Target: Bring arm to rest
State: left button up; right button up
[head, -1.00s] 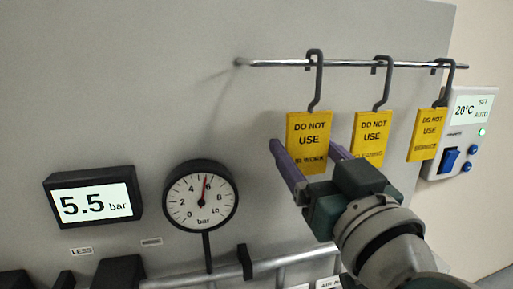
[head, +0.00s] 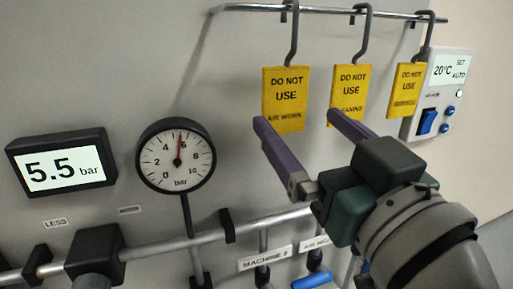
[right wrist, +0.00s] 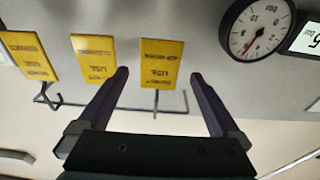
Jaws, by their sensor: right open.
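My right gripper (head: 298,120) is open and empty in the head view. Its two purple fingers point at the panel, with the tips in front of the lower edges of two yellow tags. In the right wrist view the open gripper (right wrist: 159,75) shows with the first yellow tag (right wrist: 162,63) seen between its fingers. How far the fingertips are from that tag is hard to tell. My left gripper is not in view.
Three yellow "DO NOT USE" tags, such as the left one (head: 285,98), hang on hooks from a rail (head: 325,11). A round gauge (head: 175,155), a 5.5 bar display (head: 62,173), a pipe (head: 160,248) and a thermostat box (head: 440,95) are on the panel.

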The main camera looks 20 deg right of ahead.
jog(key=s+a+f+n+g+y+p, duration=0.3)
jog(key=s+f+g+p, duration=0.2)
jog(key=s+g, duration=0.35)
jog(key=s+d+f+g+h+p, duration=0.1)
jog(key=s+d+g+p, duration=0.1)
jog(key=s, duration=0.4)
jog(key=s+d+f+m+g+h+p, duration=0.1)
jog(key=s+d+f+g+h+p, duration=0.1)
jog(key=s+d+g, duration=0.2)
jog(key=shift+s+d+f+g, duration=0.15)
jog(key=shift+s+d+g, duration=0.25)
jog(key=shift+s+g, duration=0.45)
